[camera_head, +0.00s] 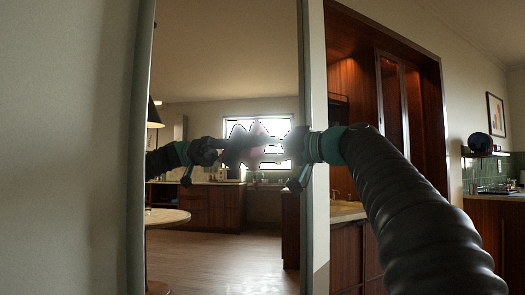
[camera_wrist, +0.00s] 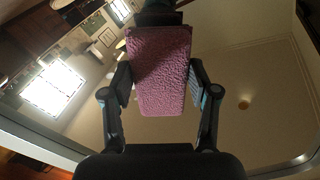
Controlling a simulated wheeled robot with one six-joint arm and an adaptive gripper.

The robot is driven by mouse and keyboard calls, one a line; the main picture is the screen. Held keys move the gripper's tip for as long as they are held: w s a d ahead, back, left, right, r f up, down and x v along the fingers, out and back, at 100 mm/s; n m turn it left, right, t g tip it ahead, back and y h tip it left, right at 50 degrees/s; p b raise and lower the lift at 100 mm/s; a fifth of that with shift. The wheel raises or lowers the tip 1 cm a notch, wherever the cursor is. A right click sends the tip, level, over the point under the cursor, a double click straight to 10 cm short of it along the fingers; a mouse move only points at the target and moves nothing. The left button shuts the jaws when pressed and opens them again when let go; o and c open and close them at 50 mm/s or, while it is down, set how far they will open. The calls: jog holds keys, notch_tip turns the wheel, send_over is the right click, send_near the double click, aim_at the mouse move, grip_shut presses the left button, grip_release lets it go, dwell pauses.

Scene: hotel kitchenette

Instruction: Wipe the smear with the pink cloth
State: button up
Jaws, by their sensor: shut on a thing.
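The pink cloth (camera_head: 257,133) is held at the end of my gripper (camera_head: 272,148), in front of a tall mirror (camera_head: 215,75). In the wrist view the cloth (camera_wrist: 160,65) is a textured pink pad between the two fingers of my gripper (camera_wrist: 160,82). The gripper is shut on it. The cloth is at or very near the glass; I cannot tell whether it touches. A mirrored gripper shows left of it in the head view. I cannot make out the smear clearly; jagged dark outlines show around the cloth against the bright window reflection.
The mirror's grey frame (camera_head: 141,150) stands on the left and a pale wall edge (camera_head: 316,130) on the right. A counter (camera_head: 346,211) with wooden cabinets is behind my arm on the right. The table, floor and window seen in the glass are reflections.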

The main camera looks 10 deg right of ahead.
jog(key=shift+x, duration=0.8)
jog(key=shift+d, duration=0.1)
jog(key=shift+w+d+p, duration=0.7)
jog(key=shift+w+d, duration=0.5)
jog(key=shift+d, duration=0.2)
jog(key=shift+s+a+b, duration=0.55)
jog(key=shift+a+b, duration=0.2)
jog(key=shift+b, duration=0.3)
jog(key=shift+s+a+b, duration=0.6)
jog(key=shift+a+b, duration=0.15)
jog(key=shift+b, duration=0.25)
jog(key=shift+s, duration=0.1)
jog(key=shift+d, duration=0.1)
